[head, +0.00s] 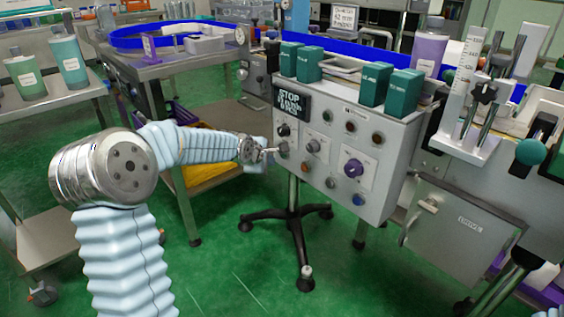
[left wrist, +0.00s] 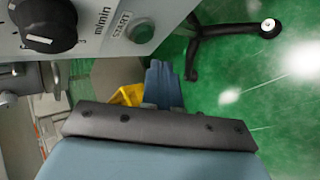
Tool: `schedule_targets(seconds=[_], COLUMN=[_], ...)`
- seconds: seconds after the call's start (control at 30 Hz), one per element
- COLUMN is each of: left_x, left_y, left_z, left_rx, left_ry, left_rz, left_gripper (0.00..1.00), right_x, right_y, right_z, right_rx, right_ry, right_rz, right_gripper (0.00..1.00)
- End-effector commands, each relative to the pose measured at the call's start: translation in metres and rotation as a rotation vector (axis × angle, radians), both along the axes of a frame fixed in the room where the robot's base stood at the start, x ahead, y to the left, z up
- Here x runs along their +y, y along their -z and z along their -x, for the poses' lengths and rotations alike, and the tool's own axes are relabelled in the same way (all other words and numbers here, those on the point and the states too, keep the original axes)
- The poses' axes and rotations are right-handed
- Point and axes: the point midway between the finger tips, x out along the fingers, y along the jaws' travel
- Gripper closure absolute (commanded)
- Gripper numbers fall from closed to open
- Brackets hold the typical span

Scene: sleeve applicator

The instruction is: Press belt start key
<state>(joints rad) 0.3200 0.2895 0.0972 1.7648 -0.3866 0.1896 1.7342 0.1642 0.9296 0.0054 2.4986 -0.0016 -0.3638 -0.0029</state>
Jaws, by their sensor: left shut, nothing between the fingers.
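A grey control box (head: 345,125) on a stand carries several knobs and buttons. In the left wrist view, a green button (left wrist: 140,31) beside a START label (left wrist: 117,25) shows on the panel, near a black knob (left wrist: 45,22) marked m/min. In the head view, the lower left of the panel is partly behind my gripper and the button's colour is hard to tell there. My left gripper (head: 269,151) is shut and empty, its tip close to the panel's left edge, at about button height. Whether it touches is unclear. My right gripper is out of view.
Green boxes (head: 374,84) stand on top of the control box. A black display (head: 291,101) reads STOP. A steel table (head: 190,62) stands behind, with a yellow item (head: 205,172) below it. A DRIVE cabinet (head: 460,228) stands at right.

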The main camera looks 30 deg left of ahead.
Motion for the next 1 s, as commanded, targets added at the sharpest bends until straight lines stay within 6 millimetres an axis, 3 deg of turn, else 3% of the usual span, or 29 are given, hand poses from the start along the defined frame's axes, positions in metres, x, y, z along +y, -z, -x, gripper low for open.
schedule_targets(seconds=[0.2, 1.0], left_x=[-0.0047, -0.0047], left_y=[-0.0002, -0.0005], left_z=[-0.0096, -0.0100], left_rx=[-0.001, 0.000], left_ry=[0.001, 0.001], left_rz=[-0.002, -0.001], left_gripper=[1.00, 1.00], right_x=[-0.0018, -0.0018], right_y=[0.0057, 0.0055], right_z=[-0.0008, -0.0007], right_rx=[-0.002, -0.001], right_ry=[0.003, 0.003], right_rz=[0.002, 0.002], right_gripper=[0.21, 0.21])
